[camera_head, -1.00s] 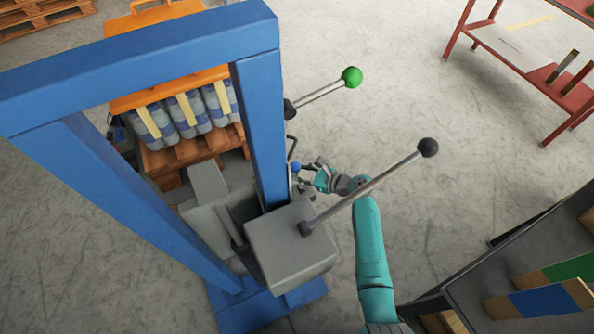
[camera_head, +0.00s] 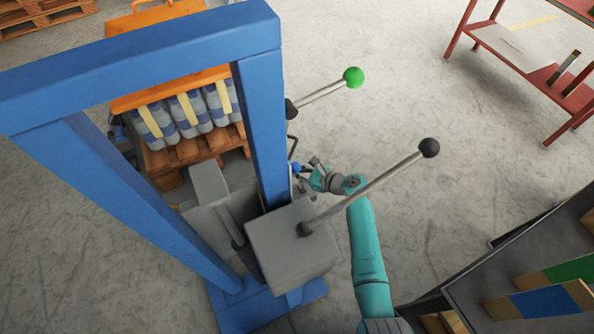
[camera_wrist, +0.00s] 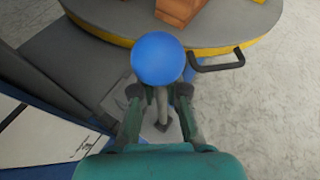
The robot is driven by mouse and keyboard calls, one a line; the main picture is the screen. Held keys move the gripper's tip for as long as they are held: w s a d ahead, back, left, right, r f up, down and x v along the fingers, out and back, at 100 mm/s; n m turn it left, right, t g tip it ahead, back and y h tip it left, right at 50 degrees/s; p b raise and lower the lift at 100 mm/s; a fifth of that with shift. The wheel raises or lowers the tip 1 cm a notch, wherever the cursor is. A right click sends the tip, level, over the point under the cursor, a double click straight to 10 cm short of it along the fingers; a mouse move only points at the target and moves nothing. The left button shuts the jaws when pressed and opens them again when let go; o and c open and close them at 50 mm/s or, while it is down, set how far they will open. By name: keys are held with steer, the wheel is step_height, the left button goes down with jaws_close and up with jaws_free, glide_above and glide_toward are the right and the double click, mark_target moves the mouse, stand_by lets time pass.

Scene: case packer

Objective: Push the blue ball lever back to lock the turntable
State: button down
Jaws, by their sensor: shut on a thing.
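The blue ball lever (camera_wrist: 158,58) stands between the fingers of my gripper (camera_wrist: 156,92) in the wrist view, its ball just beyond the fingertips. The fingers are shut around it just below the ball. In the head view the blue ball (camera_head: 295,168) is small, beside the blue post, with my gripper (camera_head: 303,169) at its right. The grey turntable (camera_wrist: 255,20) with a yellow rim lies beyond the ball in the wrist view.
A black-knobbed lever (camera_head: 429,148) slants above my arm, and a green-knobbed lever (camera_head: 352,78) sticks out farther back. The blue frame (camera_head: 262,120) stands left of my gripper. A black bent handle (camera_wrist: 220,62) is right of the ball.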

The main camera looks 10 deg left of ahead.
steer(key=shift+s+a+f+n+h, duration=0.1)
steer(key=shift+s+a, duration=0.15)
steer(key=shift+a, duration=0.2)
steer(key=shift+s+a+n+h, duration=0.1)
steer(key=shift+s+a, duration=0.15)
steer(key=shift+a, duration=0.2)
steer(key=shift+s+a+f+n+h, duration=0.1)
steer(key=shift+s+a, duration=0.15)
steer(key=shift+a, duration=0.2)
steer(key=c, duration=1.2)
jaws_free()
steer(key=shift+s+d, duration=0.1)
steer(key=shift+d, duration=0.1)
steer(key=v, duration=1.1)
steer(key=shift+s+d+r, duration=0.15)
steer(key=shift+s+r, duration=0.05)
steer(key=shift+s, duration=0.05)
